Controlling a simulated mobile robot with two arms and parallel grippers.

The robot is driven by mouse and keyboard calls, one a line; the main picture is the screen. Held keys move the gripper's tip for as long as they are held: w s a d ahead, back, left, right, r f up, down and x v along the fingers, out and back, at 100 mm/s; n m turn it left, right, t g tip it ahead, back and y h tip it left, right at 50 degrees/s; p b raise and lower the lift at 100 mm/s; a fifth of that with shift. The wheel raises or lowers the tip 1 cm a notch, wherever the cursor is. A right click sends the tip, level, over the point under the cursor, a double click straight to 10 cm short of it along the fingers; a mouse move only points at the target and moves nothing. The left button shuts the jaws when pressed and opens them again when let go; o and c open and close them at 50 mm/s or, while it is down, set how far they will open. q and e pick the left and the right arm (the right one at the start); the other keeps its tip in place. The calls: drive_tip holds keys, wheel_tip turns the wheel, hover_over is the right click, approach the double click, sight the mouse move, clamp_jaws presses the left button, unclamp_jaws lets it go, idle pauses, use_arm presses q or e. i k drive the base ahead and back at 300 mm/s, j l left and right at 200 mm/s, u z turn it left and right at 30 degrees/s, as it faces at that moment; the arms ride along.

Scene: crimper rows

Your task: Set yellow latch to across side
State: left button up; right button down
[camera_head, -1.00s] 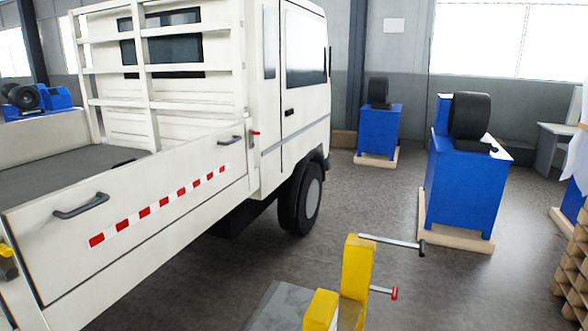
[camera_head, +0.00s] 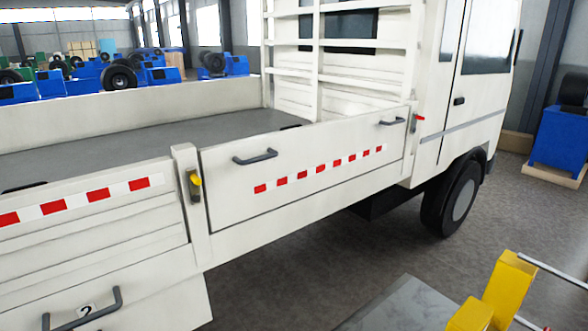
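The yellow latch (camera_head: 195,181) sits on the post between two side panels of the white truck bed, left of the picture's middle. It is small, and its exact setting is hard to tell; its yellow part hangs beside a dark bracket. A red latch (camera_head: 418,118) sits at the front end of the same side, near the cab. Neither of my grippers shows in the head view.
The truck's side panel (camera_head: 300,185) has dark handles and red-white strips. A yellow stand (camera_head: 508,290) with a grey plate (camera_head: 400,305) is at the lower right. Blue machines stand behind the truck and at right. Floor between truck and stand is clear.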

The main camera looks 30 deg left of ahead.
sight(194, 182)
drive_tip(key=u, duration=1.55)
